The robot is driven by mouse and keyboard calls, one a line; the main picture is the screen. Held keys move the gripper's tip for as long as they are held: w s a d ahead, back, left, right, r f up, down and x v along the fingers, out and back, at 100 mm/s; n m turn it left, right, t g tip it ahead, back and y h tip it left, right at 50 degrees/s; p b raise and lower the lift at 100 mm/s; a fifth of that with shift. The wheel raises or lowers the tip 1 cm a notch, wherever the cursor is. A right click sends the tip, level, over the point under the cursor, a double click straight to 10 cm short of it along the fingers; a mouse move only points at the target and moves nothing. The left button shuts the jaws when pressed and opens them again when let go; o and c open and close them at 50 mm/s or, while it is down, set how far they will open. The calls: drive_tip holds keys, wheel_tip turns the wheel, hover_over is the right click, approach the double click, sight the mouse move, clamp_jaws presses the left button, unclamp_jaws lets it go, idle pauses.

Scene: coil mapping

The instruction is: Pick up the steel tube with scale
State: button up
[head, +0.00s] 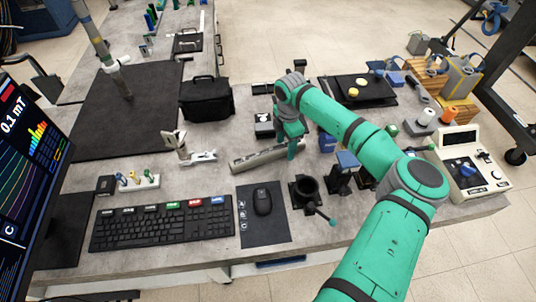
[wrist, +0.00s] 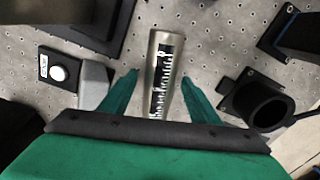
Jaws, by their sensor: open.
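The steel tube with scale (head: 262,158) lies on the grey bench in the head view, to the right of a small white stand. In the wrist view the tube (wrist: 161,75) points away from me, with a black and white scale along its top. My gripper (head: 293,143) is over the tube's right part in the head view. In the wrist view my gripper (wrist: 158,82) is open, with one green finger on each side of the tube and a gap on both sides. The tube's near end is hidden behind my gripper's dark edge.
A black round holder (head: 306,190) stands right of the tube; it also shows in the wrist view (wrist: 258,103). A box with a white button (wrist: 57,73) is left of my fingers. A keyboard (head: 163,222) and mouse (head: 262,202) lie in front. A black bag (head: 206,100) stands behind.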

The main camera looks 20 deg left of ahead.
drive_tip(key=shift+f, duration=0.45)
drive_tip(key=shift+r, duration=0.1)
clamp_jaws()
